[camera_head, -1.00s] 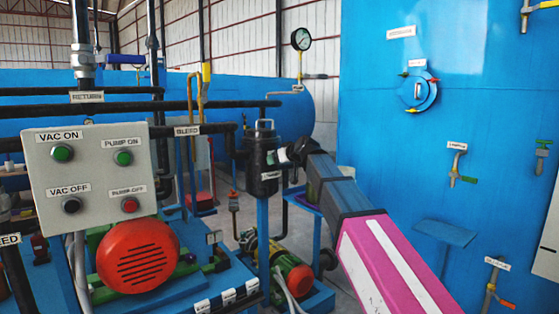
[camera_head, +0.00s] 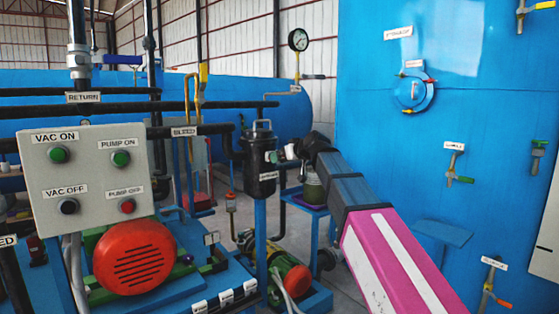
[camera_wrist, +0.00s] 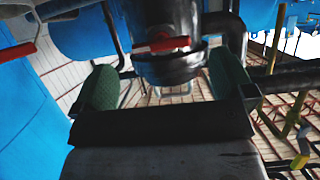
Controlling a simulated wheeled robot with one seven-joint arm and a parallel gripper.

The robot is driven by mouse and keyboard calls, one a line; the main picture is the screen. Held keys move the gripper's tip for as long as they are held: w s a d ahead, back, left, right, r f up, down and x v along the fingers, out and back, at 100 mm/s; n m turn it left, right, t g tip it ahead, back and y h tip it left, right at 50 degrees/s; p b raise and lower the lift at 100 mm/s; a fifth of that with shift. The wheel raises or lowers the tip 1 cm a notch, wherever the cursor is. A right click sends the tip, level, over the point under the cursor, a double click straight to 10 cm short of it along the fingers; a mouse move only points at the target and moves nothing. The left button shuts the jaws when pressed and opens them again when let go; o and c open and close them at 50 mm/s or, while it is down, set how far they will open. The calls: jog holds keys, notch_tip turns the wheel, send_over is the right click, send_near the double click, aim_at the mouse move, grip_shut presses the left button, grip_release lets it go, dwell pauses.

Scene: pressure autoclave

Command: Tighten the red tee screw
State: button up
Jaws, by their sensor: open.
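The red tee screw (camera_wrist: 162,44) shows in the wrist view as a short red bar across the front of a dark metal canister (camera_wrist: 168,68). The canister (camera_head: 260,172) stands upright mid-picture in the head view, where I cannot make out the screw. My gripper (camera_wrist: 164,80) is open, its green pads set apart to the left and right below the bar. No contact with the bar shows. In the head view my gripper (camera_head: 280,156) reaches in from the right, close beside the canister's upper part.
A grey control box (camera_head: 90,175) and red motor cover (camera_head: 135,255) stand at left. Black pipes (camera_head: 215,129) run to the canister. A blue wall with valves (camera_head: 412,92) fills the right. A pump (camera_head: 290,275) sits below.

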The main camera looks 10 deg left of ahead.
jog(key=shift+v, duration=2.3)
